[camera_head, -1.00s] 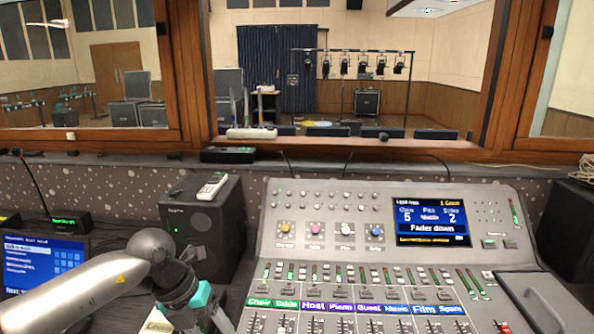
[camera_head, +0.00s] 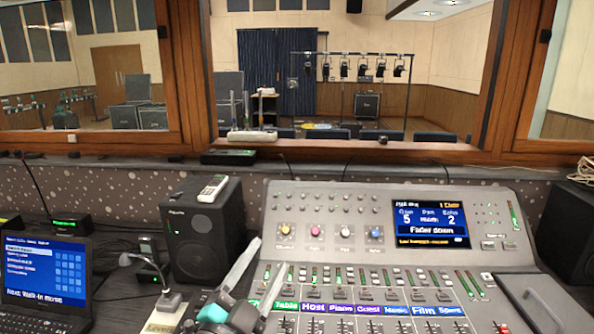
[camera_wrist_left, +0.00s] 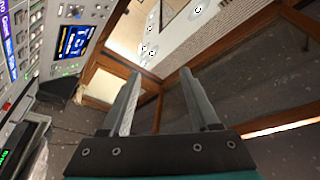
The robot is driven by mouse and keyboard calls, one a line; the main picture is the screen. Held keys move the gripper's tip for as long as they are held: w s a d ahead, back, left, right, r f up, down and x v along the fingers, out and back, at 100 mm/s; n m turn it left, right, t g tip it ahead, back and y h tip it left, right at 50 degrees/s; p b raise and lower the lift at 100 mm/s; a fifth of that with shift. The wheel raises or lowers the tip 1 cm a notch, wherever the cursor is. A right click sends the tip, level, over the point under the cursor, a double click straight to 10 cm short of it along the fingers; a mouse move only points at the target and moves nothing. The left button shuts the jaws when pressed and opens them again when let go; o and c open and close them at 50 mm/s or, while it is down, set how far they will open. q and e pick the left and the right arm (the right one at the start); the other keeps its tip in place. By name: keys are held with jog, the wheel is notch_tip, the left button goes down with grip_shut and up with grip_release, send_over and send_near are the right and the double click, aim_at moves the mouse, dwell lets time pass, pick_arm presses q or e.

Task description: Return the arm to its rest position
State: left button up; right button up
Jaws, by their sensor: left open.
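My left gripper (camera_head: 270,252) shows at the bottom middle of the head view, with its two pale fingers pointing up and away over the console's lower left part. In the left wrist view its fingers (camera_wrist_left: 159,74) stand apart with nothing between them. The mixing console (camera_head: 335,205) fills the lower right of the head view; its screen (camera_head: 430,222) reads "Fader down". The fingers hide part of the leftmost fader strips. I cannot tell how high they are above the panel. My right gripper is out of view.
A laptop (camera_head: 45,268) sits at the far left. A small desk microphone (camera_head: 168,298) stands between it and my gripper. A black speaker (camera_head: 204,238) with a pale handset (camera_head: 213,187) on top stands behind. A window ledge (camera_head: 340,150) runs along the back.

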pick_arm(q)
jog(key=s+a+f+n+g+y, duration=0.3)
jog(key=a+f+n+y, duration=0.15)
jog(key=f, duration=0.25)
jog(key=s+a+f+n+g+y, duration=0.3)
jog(key=a+f+n+y, duration=0.15)
jog(key=f, duration=0.25)
jog(key=s+a+f+n+g+h, duration=0.1)
jog(key=s+f+g, duration=0.4)
jog(key=s, duration=0.5)
jog(key=s+a+f+n+g, duration=0.1)
jog(key=s+f+g, duration=0.4)
jog(key=s, duration=0.5)
notch_tip(320, 180, down, 22)
jog(key=s, duration=0.1)
jog(key=s+a+f+g, duration=0.2)
jog(key=s+f, duration=1.3)
jog(key=s, duration=0.1)
jog(key=shift+a, duration=0.3)
